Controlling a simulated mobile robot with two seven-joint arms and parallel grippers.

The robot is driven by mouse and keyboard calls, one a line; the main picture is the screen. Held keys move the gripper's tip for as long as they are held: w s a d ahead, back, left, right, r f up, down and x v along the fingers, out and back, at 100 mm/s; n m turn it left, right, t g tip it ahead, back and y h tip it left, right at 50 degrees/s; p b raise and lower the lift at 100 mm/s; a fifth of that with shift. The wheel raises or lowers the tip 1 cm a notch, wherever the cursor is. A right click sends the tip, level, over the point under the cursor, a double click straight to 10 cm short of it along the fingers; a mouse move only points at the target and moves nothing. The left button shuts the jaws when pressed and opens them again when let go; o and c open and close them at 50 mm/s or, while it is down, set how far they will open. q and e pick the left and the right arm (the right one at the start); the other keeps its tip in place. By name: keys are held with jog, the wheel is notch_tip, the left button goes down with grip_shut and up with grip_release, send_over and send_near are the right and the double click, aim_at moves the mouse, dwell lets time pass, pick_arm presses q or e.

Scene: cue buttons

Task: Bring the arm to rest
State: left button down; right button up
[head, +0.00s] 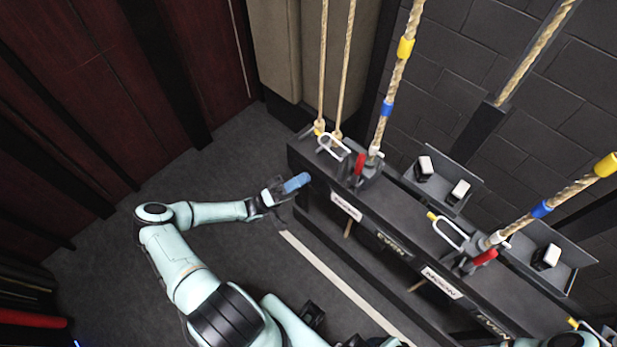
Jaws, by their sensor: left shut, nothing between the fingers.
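My left arm (215,212) comes in from the lower left and reaches to the right. My left gripper (297,182) is shut and empty, with blue fingertips. It is beside the near left end of a long dark rail (330,190); I cannot tell whether it touches the rail. My right gripper does not show; a pale green part of my body is at the lower right edge.
Ropes (398,75) with yellow and blue bands run up from the rail, by red handles (359,164) and metal loops (333,147). Black-and-white blocks (459,192) sit on brackets behind it. Grey floor (120,262) is open at left, before dark red panels (80,80).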

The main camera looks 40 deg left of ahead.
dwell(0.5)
pick_arm(q)
jog(key=s+d+f+m+g+h, duration=0.1)
jog(key=d+f+g, duration=0.4)
jog(key=d, duration=0.4)
jog(key=s+d+f+g+h, duration=0.1)
jog(key=d+f+g, duration=0.1)
jog(key=d+g, duration=0.6)
jog(key=s+d+f+g+y, duration=0.2)
jog(key=s+d+f+g, duration=0.45)
jog(key=d, duration=0.25)
jog(key=s+f+g+y, duration=0.4)
jog(key=s+f+y, duration=0.3)
jog(key=s+f, duration=0.15)
jog(key=a+f+n+t+y, duration=0.1)
jog(key=a+f+t+y, duration=0.1)
jog(key=a+y, duration=0.4)
jog(key=shift+s+a+f+y, duration=0.2)
jog(key=shift+a+f+y, duration=0.1)
jog(key=shift+a+y, duration=0.1)
jog(key=shift+t, duration=0.25)
